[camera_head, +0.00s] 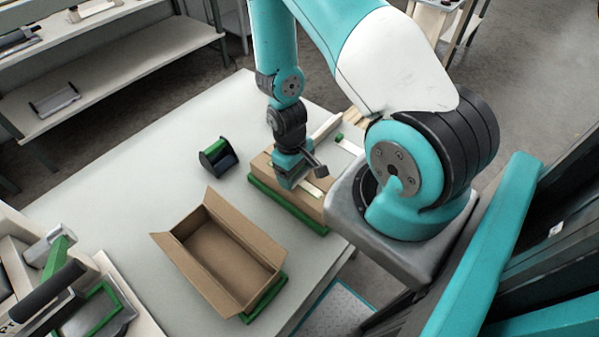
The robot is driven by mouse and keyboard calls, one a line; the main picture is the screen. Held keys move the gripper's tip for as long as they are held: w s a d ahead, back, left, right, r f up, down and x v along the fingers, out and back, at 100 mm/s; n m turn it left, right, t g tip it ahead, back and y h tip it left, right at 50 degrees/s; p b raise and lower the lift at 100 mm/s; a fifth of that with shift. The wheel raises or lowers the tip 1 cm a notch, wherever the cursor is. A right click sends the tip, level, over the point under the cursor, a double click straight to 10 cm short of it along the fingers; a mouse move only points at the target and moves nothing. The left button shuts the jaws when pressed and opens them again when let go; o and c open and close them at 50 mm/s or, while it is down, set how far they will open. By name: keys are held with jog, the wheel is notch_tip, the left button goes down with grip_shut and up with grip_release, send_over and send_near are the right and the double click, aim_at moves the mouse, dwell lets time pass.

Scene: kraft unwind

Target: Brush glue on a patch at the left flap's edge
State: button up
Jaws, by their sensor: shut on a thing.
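An open brown cardboard box (218,246) stands on the table on a green base, its inside empty and its left flap (184,262) folded outward. A second cardboard box (309,203) sits on another green base to the right, with a pale strip (322,184) across its top. My gripper (292,184) is pointed down over this second box, at its left side. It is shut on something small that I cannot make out. I cannot tell whether the gripper touches the box. My arm hides part of the box's far side. No glue patch can be made out.
A dark and green tape dispenser (218,157) stands behind the open box. Equipment with a green frame (97,313) is at the lower left. A shelf bench (110,60) stands at the back left.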

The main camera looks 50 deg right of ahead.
jog(key=shift+w+a, duration=0.1)
jog(key=shift+w, duration=3.65)
notch_tip(320, 180, up, 6)
jog(key=p, duration=0.4)
jog(key=shift+r, duration=0.1)
